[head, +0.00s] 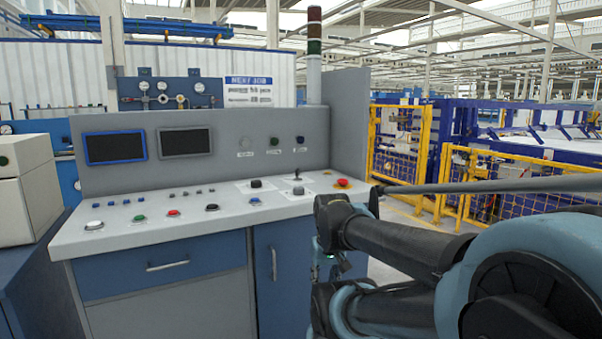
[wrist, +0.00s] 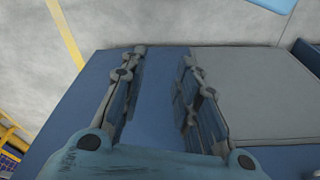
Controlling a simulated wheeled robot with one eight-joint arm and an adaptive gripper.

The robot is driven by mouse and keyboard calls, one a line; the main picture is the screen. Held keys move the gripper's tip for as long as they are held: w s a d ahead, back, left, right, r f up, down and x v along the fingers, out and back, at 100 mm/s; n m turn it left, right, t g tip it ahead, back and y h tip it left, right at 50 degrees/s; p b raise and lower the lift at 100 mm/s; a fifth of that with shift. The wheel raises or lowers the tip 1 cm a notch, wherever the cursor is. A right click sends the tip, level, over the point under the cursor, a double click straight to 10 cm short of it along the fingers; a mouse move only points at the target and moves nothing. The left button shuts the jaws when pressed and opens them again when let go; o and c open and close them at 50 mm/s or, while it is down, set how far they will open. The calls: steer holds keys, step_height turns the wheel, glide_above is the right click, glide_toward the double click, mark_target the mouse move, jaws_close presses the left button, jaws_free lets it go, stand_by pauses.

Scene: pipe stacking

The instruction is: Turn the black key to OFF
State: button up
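A grey control console (head: 150,232) stands in front of me, with knobs and buttons on its sloped top and upright back panel. On the back panel are three small round controls: a grey one (head: 245,142), a dark green one (head: 274,141) and a dark one (head: 300,140). They are too small to tell which is the black key or where it points. A black knob (head: 256,184) and a small black lever (head: 297,175) are on the sloped top. My gripper (wrist: 163,55) is open and empty, with the blue cabinet front beyond its fingers. No control shows in the wrist view.
A red mushroom button (head: 343,183) sits at the top's right end. Several coloured buttons line the left part, below two dark screens (head: 115,147). A signal tower (head: 314,60) rises behind. Yellow fencing (head: 400,145) stands to the right. My arm covers the lower right.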

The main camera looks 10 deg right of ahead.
step_height(320, 180, up, 31)
steer(key=m+t+h, duration=0.4)
steer(key=m+t, duration=0.2)
glide_above(297, 169)
steer(key=s+a, duration=0.5)
steer(key=s, duration=0.4)
steer(key=x, duration=1.6)
steer(key=shift+s+d+f, duration=0.15)
steer(key=shift+s+f, duration=0.05)
steer(key=shift+f, duration=0.15)
jaws_close()
